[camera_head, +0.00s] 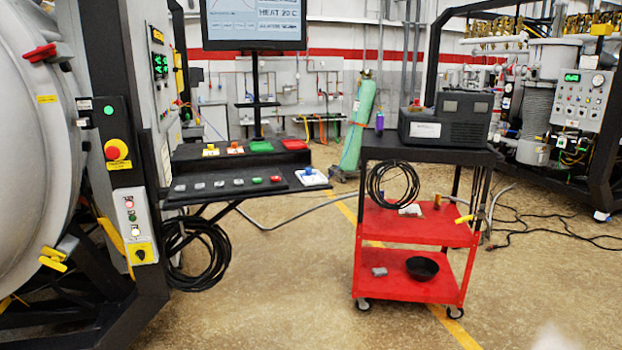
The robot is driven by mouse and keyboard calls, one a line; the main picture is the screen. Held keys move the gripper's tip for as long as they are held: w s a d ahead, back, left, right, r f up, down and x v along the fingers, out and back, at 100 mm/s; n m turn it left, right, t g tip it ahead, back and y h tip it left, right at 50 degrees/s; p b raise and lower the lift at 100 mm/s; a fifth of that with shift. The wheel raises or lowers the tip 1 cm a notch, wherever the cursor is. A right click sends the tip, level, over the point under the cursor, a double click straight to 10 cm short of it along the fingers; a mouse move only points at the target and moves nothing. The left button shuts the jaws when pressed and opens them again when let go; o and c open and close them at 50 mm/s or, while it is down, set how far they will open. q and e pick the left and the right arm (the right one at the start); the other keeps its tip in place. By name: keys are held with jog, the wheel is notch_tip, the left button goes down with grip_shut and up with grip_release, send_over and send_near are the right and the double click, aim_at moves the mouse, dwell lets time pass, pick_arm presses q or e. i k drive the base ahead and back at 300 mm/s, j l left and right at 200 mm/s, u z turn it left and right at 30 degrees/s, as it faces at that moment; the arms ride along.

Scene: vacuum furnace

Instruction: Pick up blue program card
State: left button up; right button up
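On the right end of the dark console shelf (250,189) lies a small white piece with a blue top (312,176). It is the only clearly blue item on the shelf and looks like the blue program card, but it is too small to make out fully. Neither of my grippers can be made out in the head view. A pale blur shows at the bottom right edge, and I cannot tell what it is.
A red cart (415,222) with a black top carries a dark boxy device (447,120). Open floor lies between cart and console. A monitor (254,24) stands above the shelf. Red and green pieces (261,146) sit on its back ledge. A furnace (45,130) is at left.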

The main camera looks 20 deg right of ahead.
aim_at(309, 176)
jog(key=i+l+z, duration=0.15)
jog(key=i, duration=0.6)
jog(key=i+l+z, duration=0.15)
jog(key=i, duration=0.6)
